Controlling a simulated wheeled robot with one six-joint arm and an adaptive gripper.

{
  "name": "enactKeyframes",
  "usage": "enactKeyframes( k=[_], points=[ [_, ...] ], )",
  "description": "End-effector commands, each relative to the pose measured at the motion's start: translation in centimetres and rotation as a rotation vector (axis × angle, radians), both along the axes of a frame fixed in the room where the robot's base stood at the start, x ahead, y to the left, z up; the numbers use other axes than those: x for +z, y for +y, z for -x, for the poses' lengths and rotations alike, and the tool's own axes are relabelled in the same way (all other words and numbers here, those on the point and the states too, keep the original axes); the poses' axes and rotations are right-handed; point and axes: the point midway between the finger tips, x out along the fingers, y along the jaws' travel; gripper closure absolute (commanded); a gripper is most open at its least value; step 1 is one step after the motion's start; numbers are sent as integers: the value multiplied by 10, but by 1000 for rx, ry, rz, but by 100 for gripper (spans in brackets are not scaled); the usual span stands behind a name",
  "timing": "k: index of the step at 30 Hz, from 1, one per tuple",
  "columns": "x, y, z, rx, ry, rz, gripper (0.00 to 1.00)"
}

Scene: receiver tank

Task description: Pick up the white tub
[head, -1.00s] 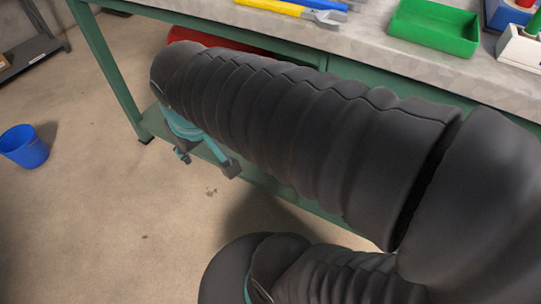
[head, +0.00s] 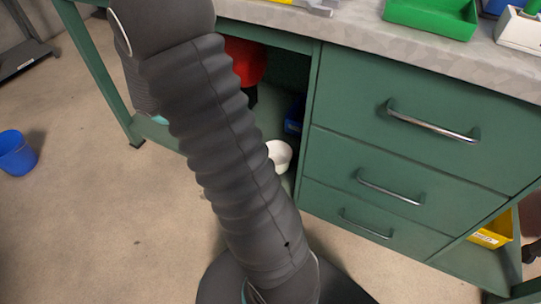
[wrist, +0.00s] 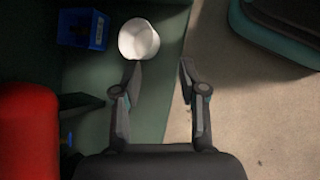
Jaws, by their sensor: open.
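The white tub (head: 279,155) stands on the low green shelf under the bench in the head view, partly hidden behind my arm. In the wrist view the white tub (wrist: 138,39) is at the top, just beyond and slightly left of my gripper's left fingertip. My gripper (wrist: 160,72) is open and empty in the wrist view, its fingers apart over the shelf edge. The tub is not between the fingers. I cannot tell the height of the fingertips relative to the tub. The gripper is hidden in the head view.
A blue bin (wrist: 83,29) stands left of the tub on the shelf. A red object (wrist: 28,130) is at the lower left of the wrist view. A green drawer cabinet (head: 400,150) stands right of the shelf opening. A blue bucket (head: 16,153) is on the open floor at left.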

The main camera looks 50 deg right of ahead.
Motion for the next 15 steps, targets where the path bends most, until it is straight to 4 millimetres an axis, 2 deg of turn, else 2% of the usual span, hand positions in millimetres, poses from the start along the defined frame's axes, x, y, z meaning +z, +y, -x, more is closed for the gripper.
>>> enactKeyframes(
  k=[1,7,12,15],
  points=[
    [-21,-8,-3,15,54,17,58],
    [-85,-38,-14,91,233,84,58],
    [-141,-60,-16,157,375,133,58],
    [-168,-69,-16,193,439,154,58]
  ],
)
